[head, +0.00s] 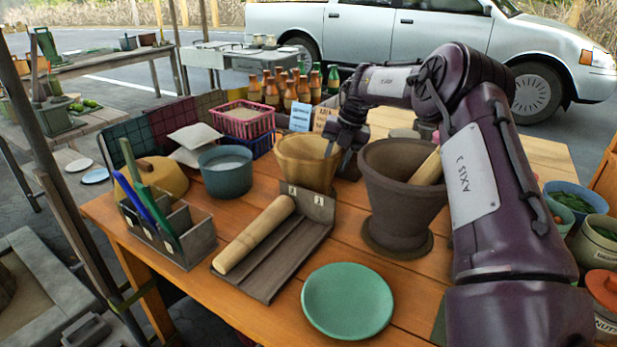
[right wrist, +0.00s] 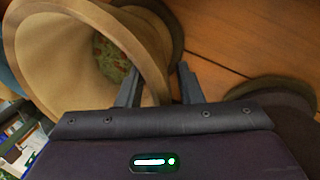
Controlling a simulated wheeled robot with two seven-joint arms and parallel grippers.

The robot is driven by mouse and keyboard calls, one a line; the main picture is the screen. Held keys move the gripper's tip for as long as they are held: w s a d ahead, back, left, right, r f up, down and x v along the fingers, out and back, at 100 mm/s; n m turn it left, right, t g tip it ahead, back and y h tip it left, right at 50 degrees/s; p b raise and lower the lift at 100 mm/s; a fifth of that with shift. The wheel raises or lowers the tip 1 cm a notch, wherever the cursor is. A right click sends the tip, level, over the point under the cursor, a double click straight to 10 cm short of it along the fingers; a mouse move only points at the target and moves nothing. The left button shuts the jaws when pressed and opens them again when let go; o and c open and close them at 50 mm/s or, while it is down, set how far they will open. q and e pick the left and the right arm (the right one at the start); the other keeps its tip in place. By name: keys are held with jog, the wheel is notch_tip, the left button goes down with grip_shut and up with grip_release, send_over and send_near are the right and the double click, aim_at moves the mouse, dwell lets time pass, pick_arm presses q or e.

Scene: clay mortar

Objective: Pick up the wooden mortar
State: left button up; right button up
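The wooden mortar (head: 303,163) is a tan, flared bowl that looks upright behind the grey tray in the head view; its foot is hidden there. My right gripper (head: 338,150) is at its right rim. In the right wrist view the mortar (right wrist: 40,45) fills the upper left, with something greenish at its bottom. I cannot tell whether the mortar touches the table. My left gripper is not in view.
A dark clay mortar (head: 385,190) with a pestle stands close on the right. A blue-grey pot (head: 226,178) is on the left. In front are the tray (head: 270,285) with a wooden roller (head: 255,236) and a green plate (head: 347,300). Bottles (head: 290,92) stand behind.

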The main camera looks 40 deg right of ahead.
jog(key=shift+f, duration=0.45)
jog(key=shift+c, duration=0.3)
grip_shut()
dwell(0.8)
jog(key=shift+w+r, duration=0.2)
jog(key=shift+r, duration=0.05)
